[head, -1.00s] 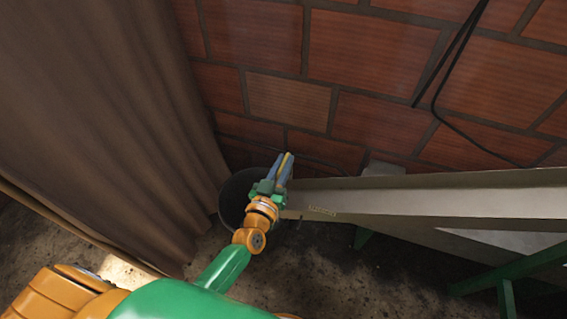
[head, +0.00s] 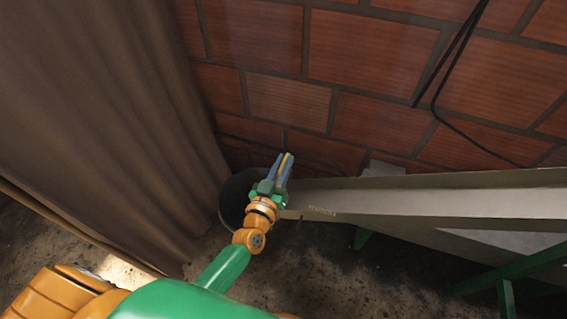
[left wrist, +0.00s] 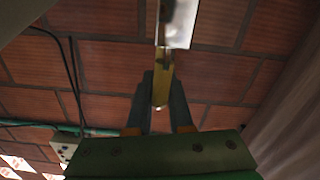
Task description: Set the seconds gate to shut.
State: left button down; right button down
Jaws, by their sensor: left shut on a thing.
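My left gripper (head: 284,168) is at the left end of a long pale metal trough (head: 430,203), in front of the brick wall. Its two grey fingers are shut on a narrow yellow strip, which I take as the handle of the seconds gate (left wrist: 162,85). In the left wrist view, the strip runs up from between the fingers (left wrist: 160,100) to a bright metal plate (left wrist: 179,22). Small lettering marks the trough's side near this end, too small to read. How far the gate is open or shut cannot be told. My right gripper is not in view.
A dark round bin (head: 234,198) stands below the trough's end, partly hidden by my arm. A brown curtain (head: 110,120) hangs at the left. Green legs (head: 508,272) carry the trough. Black cables (head: 452,75) hang on the brick wall (head: 370,60).

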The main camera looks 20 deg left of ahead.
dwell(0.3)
pick_arm(q)
notch_tip(320, 180, down, 4)
jog(key=b, duration=0.3)
jog(key=shift+r, duration=0.2)
jog(key=c, duration=0.8)
grip_release()
jog(key=shift+d, duration=0.1)
jog(key=shift+c, duration=0.2)
jog(key=s+p, duration=0.1)
jog(key=s, duration=0.6)
